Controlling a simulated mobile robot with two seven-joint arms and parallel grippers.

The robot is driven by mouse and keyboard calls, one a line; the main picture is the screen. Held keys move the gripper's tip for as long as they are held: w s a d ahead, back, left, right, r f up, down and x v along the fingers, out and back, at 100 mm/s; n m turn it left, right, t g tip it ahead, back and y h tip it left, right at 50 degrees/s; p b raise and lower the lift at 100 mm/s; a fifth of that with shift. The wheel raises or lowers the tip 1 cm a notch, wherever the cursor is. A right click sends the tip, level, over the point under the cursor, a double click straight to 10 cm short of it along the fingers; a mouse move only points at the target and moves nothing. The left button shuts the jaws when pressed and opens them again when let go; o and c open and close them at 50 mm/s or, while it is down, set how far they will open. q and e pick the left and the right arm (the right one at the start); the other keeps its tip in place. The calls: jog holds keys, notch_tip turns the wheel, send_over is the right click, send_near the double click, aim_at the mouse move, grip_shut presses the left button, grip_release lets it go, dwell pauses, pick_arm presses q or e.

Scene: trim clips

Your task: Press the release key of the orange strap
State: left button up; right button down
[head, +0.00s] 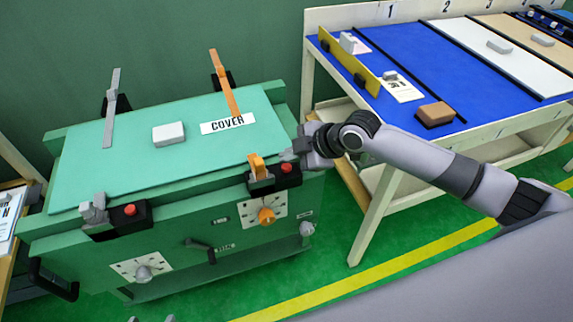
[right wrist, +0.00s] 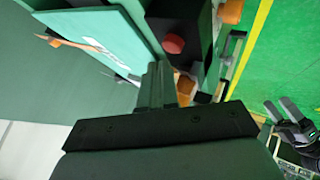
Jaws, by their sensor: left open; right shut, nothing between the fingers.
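The orange strap (head: 225,82) stands up at the back of the green cover (head: 90,165). Its orange buckle (head: 257,166) is on a black block at the front edge, with a red button (head: 286,168) to its right. The button also shows in the right wrist view (right wrist: 174,43), just above my fingers. My right gripper (head: 289,155) is shut and empty, close above the block; contact cannot be told. My left gripper shows only as fingertips at the bottom edge of the head view (head: 152,319). It is open in the right wrist view (right wrist: 281,110), away from the box.
A grey strap (head: 111,108) and a second red button (head: 130,210) are on the left. A white block (head: 168,133) lies on the cover. An orange knob (head: 266,216) is on the front panel. A blue-topped table (head: 410,65) stands at right.

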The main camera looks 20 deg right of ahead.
jog(key=shift+f, duration=0.3)
